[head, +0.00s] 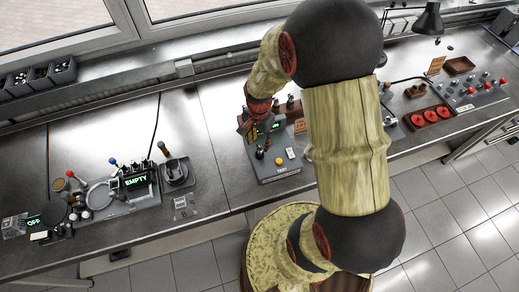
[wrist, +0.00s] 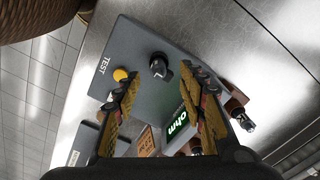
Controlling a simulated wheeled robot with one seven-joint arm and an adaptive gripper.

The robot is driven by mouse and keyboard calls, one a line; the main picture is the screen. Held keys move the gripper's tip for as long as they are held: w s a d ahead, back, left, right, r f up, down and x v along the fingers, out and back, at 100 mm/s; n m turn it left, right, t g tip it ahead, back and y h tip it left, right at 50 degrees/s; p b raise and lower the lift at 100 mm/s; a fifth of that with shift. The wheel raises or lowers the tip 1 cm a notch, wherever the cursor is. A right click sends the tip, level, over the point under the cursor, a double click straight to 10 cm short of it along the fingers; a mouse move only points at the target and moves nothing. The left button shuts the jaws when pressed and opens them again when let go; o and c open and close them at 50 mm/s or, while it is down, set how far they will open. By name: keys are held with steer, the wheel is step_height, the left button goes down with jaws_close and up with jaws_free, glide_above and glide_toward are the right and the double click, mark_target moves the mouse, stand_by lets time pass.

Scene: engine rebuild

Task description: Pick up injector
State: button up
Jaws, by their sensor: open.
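My gripper (wrist: 161,76) is open, with its two yellow-and-black fingers apart over the grey test box (wrist: 138,38). A small dark upright piece (wrist: 158,66) on the box shows between the fingertips; it may be the injector, but I cannot tell for sure. Neither finger is clearly touching it. In the head view my gripper (head: 258,124) is over the back left of the test box (head: 283,174), partly hiding its lit display. A metal-tipped piece (wrist: 246,123) stands in a reddish-brown holder beside the box, right of the right finger.
The box carries a yellow button (wrist: 121,75) and a green "ohm" display (wrist: 178,122). On the bench left are a station reading "EMPTY" (head: 136,181) and a dark round fixture (head: 176,172). Bare bench (head: 215,150) lies left of the box. Red round parts (head: 431,116) sit at right.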

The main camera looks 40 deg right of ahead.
mark_target(259, 146)
steer(key=shift+f, duration=1.8)
steer(key=shift+c, duration=0.9)
jaws_close()
